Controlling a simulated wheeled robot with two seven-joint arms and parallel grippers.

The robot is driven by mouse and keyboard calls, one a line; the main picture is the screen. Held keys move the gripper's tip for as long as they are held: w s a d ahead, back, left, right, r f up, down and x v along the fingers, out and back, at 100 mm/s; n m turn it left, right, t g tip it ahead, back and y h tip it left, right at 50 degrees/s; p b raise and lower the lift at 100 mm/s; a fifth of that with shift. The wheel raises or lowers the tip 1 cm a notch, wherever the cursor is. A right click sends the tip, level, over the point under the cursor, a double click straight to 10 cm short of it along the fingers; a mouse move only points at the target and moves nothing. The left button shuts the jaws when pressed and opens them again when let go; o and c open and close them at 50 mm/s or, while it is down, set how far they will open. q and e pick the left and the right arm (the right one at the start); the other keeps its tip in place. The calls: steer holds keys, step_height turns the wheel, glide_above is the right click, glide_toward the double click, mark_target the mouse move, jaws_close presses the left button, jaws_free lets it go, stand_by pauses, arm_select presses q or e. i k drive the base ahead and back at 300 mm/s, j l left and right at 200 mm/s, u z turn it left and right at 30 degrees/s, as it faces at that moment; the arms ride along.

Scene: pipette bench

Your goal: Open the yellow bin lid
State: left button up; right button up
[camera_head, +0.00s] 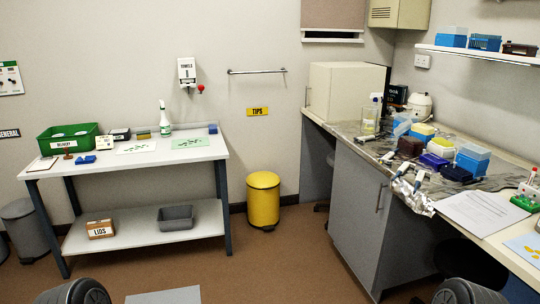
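The yellow bin (263,207) stands upright on the brown floor against the back wall, between the white table and the grey bench cabinet. Its yellow lid (263,180) lies flat on top and looks closed. Neither of my grippers is in view. Only dark rounded parts, probably of my arms, show at the bottom edge, far from the bin.
The white table (200,155) with a lower shelf stands left of the bin. The grey cabinet (355,205) under the cluttered bench stands to the right. A grey bin (22,228) is at the far left. Brown floor (270,262) in front of the yellow bin is clear.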

mark_target(264, 180)
steer(key=i, duration=2.65)
steer(key=i+j+z, duration=0.1)
steer(key=i, duration=1.25)
